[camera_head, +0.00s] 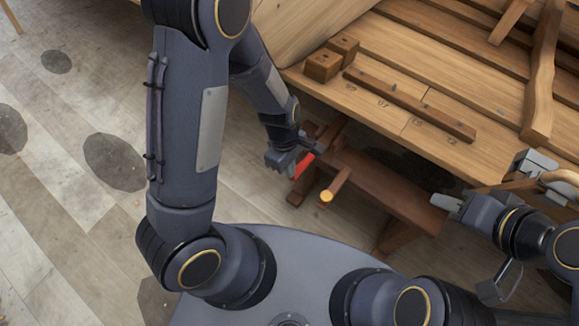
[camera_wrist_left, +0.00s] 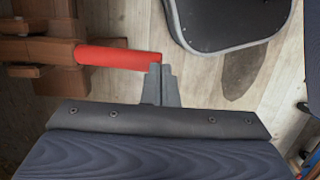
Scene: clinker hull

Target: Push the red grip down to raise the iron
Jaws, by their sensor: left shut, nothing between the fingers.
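The red grip (camera_head: 304,164) is a short bar on the end of a wooden arm beside a low brown bench. It also shows in the left wrist view (camera_wrist_left: 115,57), running sideways from a wooden block. My left gripper (camera_head: 283,160) is shut and empty beside the grip. In the left wrist view its fingertips (camera_wrist_left: 160,71) are at the grip's free end; I cannot tell whether they touch. My right gripper (camera_head: 445,202) is low at the right, away from the grip, and its jaw state is unclear. I cannot clearly pick out the iron.
The brown bench (camera_head: 385,185) has a round-ended wooden peg (camera_head: 337,184) close to the red grip. The planked workbench (camera_head: 390,125) above carries two wooden blocks (camera_head: 332,60) and a long batten (camera_head: 410,103). A grey block (camera_head: 536,163) is at the right. Floor is open at left.

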